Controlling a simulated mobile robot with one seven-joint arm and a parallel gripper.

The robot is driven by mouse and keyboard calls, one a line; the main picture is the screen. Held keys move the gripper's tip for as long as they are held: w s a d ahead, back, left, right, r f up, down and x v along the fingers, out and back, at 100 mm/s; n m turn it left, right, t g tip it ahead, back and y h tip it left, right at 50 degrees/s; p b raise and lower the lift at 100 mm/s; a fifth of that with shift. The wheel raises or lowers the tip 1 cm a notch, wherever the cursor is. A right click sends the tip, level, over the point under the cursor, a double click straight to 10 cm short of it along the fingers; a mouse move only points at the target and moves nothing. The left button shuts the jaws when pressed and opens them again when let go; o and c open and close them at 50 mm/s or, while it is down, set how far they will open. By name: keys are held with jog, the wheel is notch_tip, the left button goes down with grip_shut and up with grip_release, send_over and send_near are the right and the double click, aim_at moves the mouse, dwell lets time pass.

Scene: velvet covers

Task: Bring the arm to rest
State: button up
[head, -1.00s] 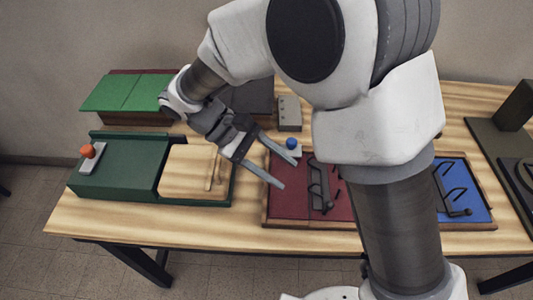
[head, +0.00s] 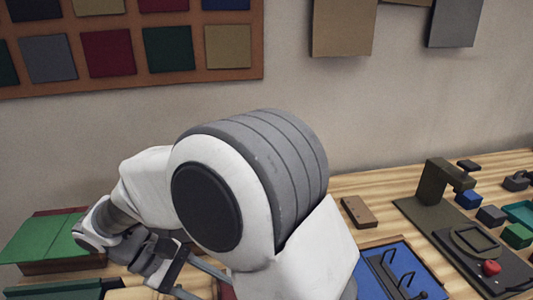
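My arm fills the middle of the head view, bent over the table. My gripper (head: 207,287) is at the lower edge, left of the large arm joint. Its two fingers stand apart with nothing seen between them. One finger runs toward my arm, and the other reaches the bottom edge of the picture, so the tips are not fully shown. The wooden table (head: 365,190) lies below and behind the arm.
Left is a green-topped box (head: 45,240). Right are a blue tray with dark handles (head: 400,270), a brown block (head: 358,211), a dark olive press (head: 440,190), a red knob (head: 491,267) and small coloured blocks. A swatch board (head: 200,80) hangs on the wall.

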jog(key=s+d+r+m+t+y+p, duration=0.2)
jog(key=d+r+m+y, duration=0.3)
jog(key=d, duration=0.8)
jog(key=s+d+r+m+t+y+p, duration=0.2)
jog(key=d+r+m+t+y+p, duration=0.1)
jog(key=d+r+m, duration=0.5)
jog(key=d+r+y, duration=0.1)
jog(key=d+r, duration=0.2)
jog(key=d, duration=0.1)
jog(key=shift+s+d+r+y+p, duration=0.25)
jog(key=shift+d+y+p, duration=0.05)
jog(key=shift+d+y, duration=0.1)
